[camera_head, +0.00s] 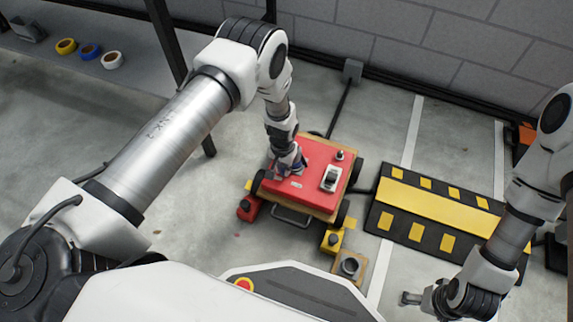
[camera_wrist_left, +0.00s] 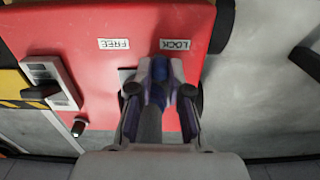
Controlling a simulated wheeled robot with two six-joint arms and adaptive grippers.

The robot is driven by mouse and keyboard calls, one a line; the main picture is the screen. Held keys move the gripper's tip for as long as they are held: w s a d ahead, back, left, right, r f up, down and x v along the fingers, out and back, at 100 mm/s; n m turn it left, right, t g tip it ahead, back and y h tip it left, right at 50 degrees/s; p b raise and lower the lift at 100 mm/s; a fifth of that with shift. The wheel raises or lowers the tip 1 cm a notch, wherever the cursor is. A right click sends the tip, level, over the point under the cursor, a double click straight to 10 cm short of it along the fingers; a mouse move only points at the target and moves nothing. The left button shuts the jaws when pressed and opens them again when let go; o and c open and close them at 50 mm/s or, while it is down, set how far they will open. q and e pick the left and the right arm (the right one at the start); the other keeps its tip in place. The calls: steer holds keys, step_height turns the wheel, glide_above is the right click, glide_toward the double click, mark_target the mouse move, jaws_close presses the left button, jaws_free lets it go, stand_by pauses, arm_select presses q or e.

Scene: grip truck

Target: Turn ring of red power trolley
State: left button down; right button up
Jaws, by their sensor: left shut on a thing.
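The red power trolley (camera_head: 314,167) stands on the floor in the middle of the head view, with a wooden lower deck and dark wheels. Its red top fills much of the left wrist view (camera_wrist_left: 100,25), with labels reading FREE (camera_wrist_left: 114,44) and LOCK (camera_wrist_left: 175,45). My left gripper (camera_head: 289,165) points down at the left part of the red top. In the left wrist view my left gripper (camera_wrist_left: 158,105) is shut on a part near the LOCK label, probably the ring, which the fingers mostly hide. My right gripper (camera_head: 422,298) is at the lower right, away from the trolley; its fingers are too small to judge.
A white-framed switch (camera_head: 330,179) and a small knob (camera_head: 340,155) are on the trolley top. A red box (camera_head: 248,208) and a yellow box (camera_head: 331,241) sit beside it. A yellow-black ramp (camera_head: 430,210) lies right. Tape rolls (camera_head: 112,60) rest on the left shelf.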

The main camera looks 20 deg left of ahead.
mark_target(282, 169)
arm_select(q)
steer(key=shift+w+a+m+p, duration=0.1)
steer(key=shift+a+m+p, duration=0.2)
steer(key=shift+m, duration=0.3)
steer(key=c, duration=1.1)
jaws_free()
steer(key=shift+r, duration=0.1)
step_height(282, 169, up, 12)
steer(key=shift+f, duration=0.2)
